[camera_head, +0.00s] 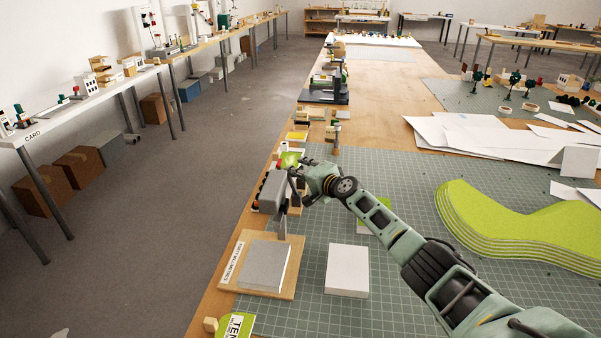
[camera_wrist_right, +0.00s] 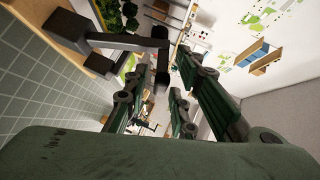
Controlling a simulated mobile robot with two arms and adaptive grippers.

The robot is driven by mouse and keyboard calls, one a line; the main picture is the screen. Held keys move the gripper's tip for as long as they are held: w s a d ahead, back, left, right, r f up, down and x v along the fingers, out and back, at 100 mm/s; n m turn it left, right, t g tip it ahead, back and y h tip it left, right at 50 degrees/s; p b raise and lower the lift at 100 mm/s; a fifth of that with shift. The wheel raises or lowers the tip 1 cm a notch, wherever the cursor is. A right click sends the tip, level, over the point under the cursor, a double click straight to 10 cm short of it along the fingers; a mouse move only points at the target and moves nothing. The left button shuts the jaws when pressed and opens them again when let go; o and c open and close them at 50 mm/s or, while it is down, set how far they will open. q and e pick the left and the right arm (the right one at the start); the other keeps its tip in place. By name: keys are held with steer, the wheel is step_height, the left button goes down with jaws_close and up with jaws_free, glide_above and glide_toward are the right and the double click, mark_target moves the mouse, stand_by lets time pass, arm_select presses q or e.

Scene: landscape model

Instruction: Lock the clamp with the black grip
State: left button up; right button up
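In the right wrist view a black clamp arm (camera_wrist_right: 115,41) runs from a dark block beside a wooden board to a short black grip (camera_wrist_right: 161,68). The grip lies ahead of my right gripper (camera_wrist_right: 165,105), between the lines of its spread green fingers. No contact shows. In the head view my right gripper (camera_head: 294,186) is beside a grey block-shaped part (camera_head: 272,190) above the table's left edge. The wrist and fingers partly hide that spot, so the black grip cannot be made out there. My left gripper is out of view.
A wooden board with a grey slab (camera_head: 264,266) lies in front of the gripper. A white block (camera_head: 347,270) lies to its right on the green cutting mat (camera_head: 400,290). A layered green landscape piece (camera_head: 510,225) and white sheets (camera_head: 470,140) lie farther right.

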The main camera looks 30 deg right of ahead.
jaws_close()
steer(key=p, duration=0.2)
steer(key=a+r+p, duration=0.1)
steer(key=p, duration=0.1)
steer(key=shift+w+r+n+g, duration=0.1)
steer(key=shift+w+n+g, duration=0.2)
steer(key=shift+g, duration=0.1)
steer(key=shift+w+a+f+n+g+h+p, duration=0.4)
steer(key=shift+w+a+f+g+h+p, duration=0.15)
steer(key=shift+p, duration=0.35)
steer(key=shift+a, duration=0.15)
steer(key=shift+r, duration=0.1)
steer(key=shift+a, duration=0.15)
steer(key=shift+o, duration=1.4)
jaws_free()
steer(key=shift+w+a, duration=0.15)
steer(key=shift+w, duration=0.1)
